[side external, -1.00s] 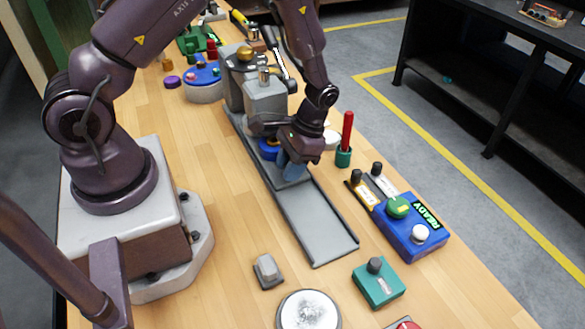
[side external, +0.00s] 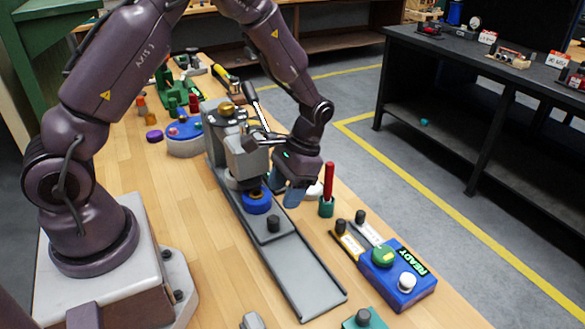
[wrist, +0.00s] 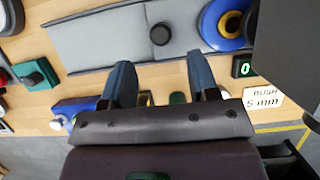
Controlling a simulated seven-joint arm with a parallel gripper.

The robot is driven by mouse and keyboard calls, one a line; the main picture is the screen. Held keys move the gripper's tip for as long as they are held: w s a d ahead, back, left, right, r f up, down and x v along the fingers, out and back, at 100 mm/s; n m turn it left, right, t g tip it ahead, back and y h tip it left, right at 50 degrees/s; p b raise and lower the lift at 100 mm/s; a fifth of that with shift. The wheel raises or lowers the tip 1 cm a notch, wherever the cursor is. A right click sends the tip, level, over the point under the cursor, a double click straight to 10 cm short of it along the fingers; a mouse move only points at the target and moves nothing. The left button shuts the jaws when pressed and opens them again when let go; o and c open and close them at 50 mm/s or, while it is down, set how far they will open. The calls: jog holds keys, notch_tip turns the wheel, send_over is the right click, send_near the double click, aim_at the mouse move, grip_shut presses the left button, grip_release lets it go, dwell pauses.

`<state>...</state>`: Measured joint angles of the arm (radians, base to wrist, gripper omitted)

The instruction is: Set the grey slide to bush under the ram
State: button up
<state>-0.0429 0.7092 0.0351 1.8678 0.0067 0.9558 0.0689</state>
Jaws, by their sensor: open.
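The grey slide (side external: 262,239) is a plate with a black knob (side external: 273,223), lying in a long grey channel. A blue bush (side external: 257,201) with a brass-coloured centre sits near its inner end, in front of the grey press head (side external: 246,158). Whether the bush is directly under the ram cannot be told. The wrist view shows the knob (wrist: 160,33) and the blue bush (wrist: 215,28) near the top edge. My gripper (side external: 288,188) is open and empty, above and to the right of the channel. Its blue fingers (wrist: 160,82) are apart, with the knob beyond them.
A blue READY box (side external: 398,280) stands right of the channel. A red rod in a green holder (side external: 327,195) stands close beside my gripper. A BUSH 5 mm label (wrist: 262,99) and a small display (wrist: 243,67) show in the wrist view. The channel's near end (side external: 305,280) is empty.

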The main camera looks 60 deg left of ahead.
jog(key=v, duration=0.5)
jog(key=shift+w+r, duration=0.15)
jog(key=shift+r, duration=0.15)
